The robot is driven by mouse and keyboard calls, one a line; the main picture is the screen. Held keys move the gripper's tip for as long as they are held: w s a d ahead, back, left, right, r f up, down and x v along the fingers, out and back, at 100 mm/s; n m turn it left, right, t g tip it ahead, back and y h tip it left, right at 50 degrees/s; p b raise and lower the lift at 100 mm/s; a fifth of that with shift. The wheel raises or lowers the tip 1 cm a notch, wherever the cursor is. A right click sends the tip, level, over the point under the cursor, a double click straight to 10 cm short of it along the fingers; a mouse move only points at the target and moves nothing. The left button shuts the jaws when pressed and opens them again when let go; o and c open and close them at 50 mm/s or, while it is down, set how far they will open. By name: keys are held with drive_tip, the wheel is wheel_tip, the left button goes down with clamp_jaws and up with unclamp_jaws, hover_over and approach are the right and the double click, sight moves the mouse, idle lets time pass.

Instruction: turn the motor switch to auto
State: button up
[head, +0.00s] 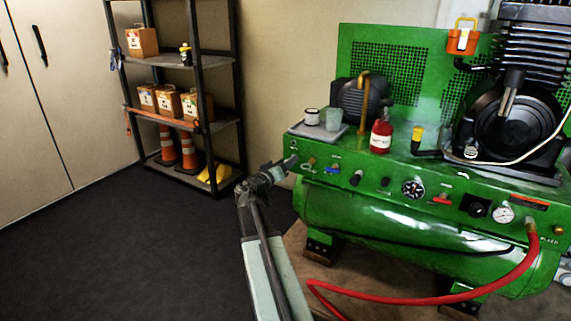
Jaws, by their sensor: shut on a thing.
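The green compressor's front panel (425,199) carries a row of controls; its labels are too small to read. My gripper (290,163) is at the panel's left end, shut on a small control there that its fingers mostly hide. I cannot tell whether this control is the motor switch or which way it points. Farther right are a brass fitting (311,163), a blue handle (332,171), black knobs (355,178), a red handle (441,201) and a black rotary knob on a dark square plate (477,209).
A grey tray (302,131) with a tin (312,117) and a clear cup (334,119) sits above my gripper. A red bottle (380,137) stands beside it. A red hose (420,297) loops in front of the tank. A shelf (185,60) stands behind; the floor at left is clear.

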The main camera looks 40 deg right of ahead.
drive_tip(key=n, duration=1.2)
drive_tip(key=shift+w+f, duration=0.15)
idle(0.3)
drive_tip(key=o, duration=1.4)
drive_tip(key=shift+c, duration=0.2)
drive_tip(key=v, duration=0.7)
drive_tip(key=shift+a, duration=0.35)
